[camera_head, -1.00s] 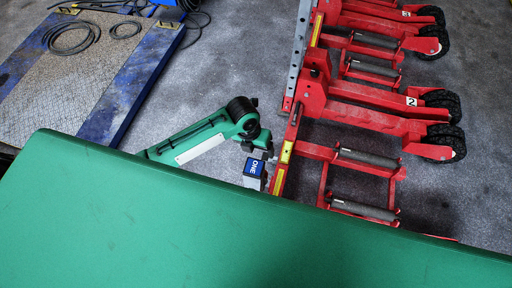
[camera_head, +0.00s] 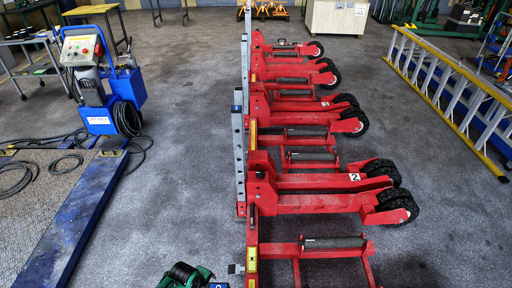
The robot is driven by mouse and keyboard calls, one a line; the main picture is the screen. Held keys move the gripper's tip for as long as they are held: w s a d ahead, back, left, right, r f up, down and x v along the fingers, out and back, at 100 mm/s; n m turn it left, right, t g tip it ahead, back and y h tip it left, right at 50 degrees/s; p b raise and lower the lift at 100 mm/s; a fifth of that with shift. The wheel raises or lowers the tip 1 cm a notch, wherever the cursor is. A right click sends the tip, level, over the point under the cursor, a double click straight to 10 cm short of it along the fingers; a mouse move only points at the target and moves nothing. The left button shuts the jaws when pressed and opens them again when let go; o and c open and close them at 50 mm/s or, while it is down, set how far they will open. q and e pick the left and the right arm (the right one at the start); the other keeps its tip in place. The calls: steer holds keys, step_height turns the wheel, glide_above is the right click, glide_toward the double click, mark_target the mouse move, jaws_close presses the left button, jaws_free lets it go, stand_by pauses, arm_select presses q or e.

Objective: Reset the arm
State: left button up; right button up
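Several red trolley jacks with black wheels and grey rollers stand in a row down the middle of the head view. The nearest trolley jack (camera_head: 318,204) carries a white label with a "2". A piece of my green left arm shows at the bottom edge. A small grey and black part of my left gripper (camera_head: 236,268) shows beside the nearest jack's red frame. Most of this gripper is cut off, and I cannot tell whether it touches the frame. My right gripper is out of view.
A blue machine with a control box (camera_head: 84,48) stands at left, with black cables and a blue-edged platform (camera_head: 72,224) before it. A yellow and grey ladder (camera_head: 450,85) lies at right. A pale crate (camera_head: 336,18) stands at the back. Grey floor is clear on both sides of the jacks.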

arm_select(q)
steer(key=s+a+f+n, duration=0.4)
steer(key=s+f+n, duration=0.3)
steer(key=f, duration=0.3)
steer(key=s+a+f+n, duration=0.1)
steer(key=s+f+n, duration=0.3)
steer(key=s, duration=0.6)
steer(key=s+a+f+n+y, duration=0.1)
steer(key=s+f+n, duration=0.3)
steer(key=s, duration=0.6)
steer(key=s+a+f+n+y, duration=0.1)
steer(key=s+f+n, duration=0.4)
steer(key=s, duration=0.5)
steer(key=shift+s+a+f+g, duration=0.15)
steer(key=shift+a+f+g, duration=0.25)
steer(key=shift+a+f, duration=0.3)
steer(key=shift+r, duration=0.1)
